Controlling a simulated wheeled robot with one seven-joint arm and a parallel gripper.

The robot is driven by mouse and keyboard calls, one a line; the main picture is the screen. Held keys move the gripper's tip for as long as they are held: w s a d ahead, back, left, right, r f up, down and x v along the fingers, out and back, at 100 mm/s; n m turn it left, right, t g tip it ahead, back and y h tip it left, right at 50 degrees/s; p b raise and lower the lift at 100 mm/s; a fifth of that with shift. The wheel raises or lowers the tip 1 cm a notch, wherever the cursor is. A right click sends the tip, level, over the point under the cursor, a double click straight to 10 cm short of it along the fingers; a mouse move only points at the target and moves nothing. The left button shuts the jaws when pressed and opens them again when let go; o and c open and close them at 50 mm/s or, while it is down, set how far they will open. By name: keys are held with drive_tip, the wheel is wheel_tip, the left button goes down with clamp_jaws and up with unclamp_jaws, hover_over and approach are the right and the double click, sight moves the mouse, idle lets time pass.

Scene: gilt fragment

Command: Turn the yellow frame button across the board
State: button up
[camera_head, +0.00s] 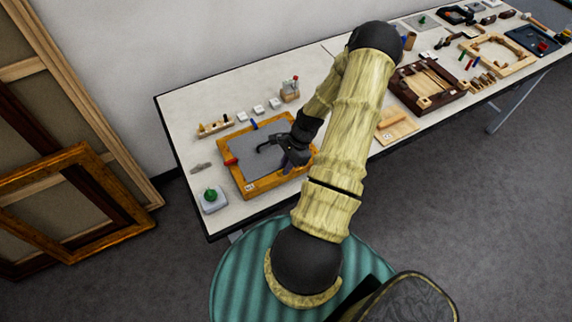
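An orange wooden frame (239,182) lies on the table with a grey board (250,145) inside it. A red button (231,161) sits on its left side and a blue button (254,125) on its far side. A small purple piece (287,170) shows at the near side, beside my gripper. I cannot make out a yellow button; the right part of the frame is hidden behind my gripper and arm. My gripper (271,158) is over the right part of the board. Its dark fingers look spread apart, with nothing visible between them. I cannot tell whether it touches the frame.
A green knob on a pale block (212,200) stands left of the frame. A peg rack (215,126), white blocks (258,110) and a holder (290,92) stand behind it. A dark wooden frame (427,84) lies right of my arm. Large frames (85,205) lean at left.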

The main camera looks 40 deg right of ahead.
clamp_jaws()
drive_tip(key=shift+n, duration=0.3)
drive_tip(key=n, duration=0.1)
drive_tip(key=n+g+b, duration=0.1)
drive_tip(key=n, duration=0.1)
drive_tip(key=n+g, duration=0.1)
drive_tip(key=shift+w, duration=0.25)
drive_tip(key=n, duration=0.2)
drive_tip(key=n+g+b, duration=0.1)
drive_tip(key=n, duration=0.1)
drive_tip(key=n+g+h+b, duration=0.1)
drive_tip(key=n, duration=0.1)
drive_tip(key=shift+w+a+n, duration=0.1)
drive_tip(key=shift+w+n, duration=0.15)
drive_tip(key=shift+n, duration=0.15)
drive_tip(key=n+h+b, duration=0.1)
drive_tip(key=n, duration=0.2)
drive_tip(key=n+g+h, duration=0.1)
drive_tip(key=n, duration=0.2)
drive_tip(key=shift+w+a+n+b, duration=0.1)
drive_tip(key=shift+a+n+b, duration=0.1)
drive_tip(key=shift+n+b, duration=0.15)
drive_tip(key=o, duration=0.5)
unclamp_jaws()
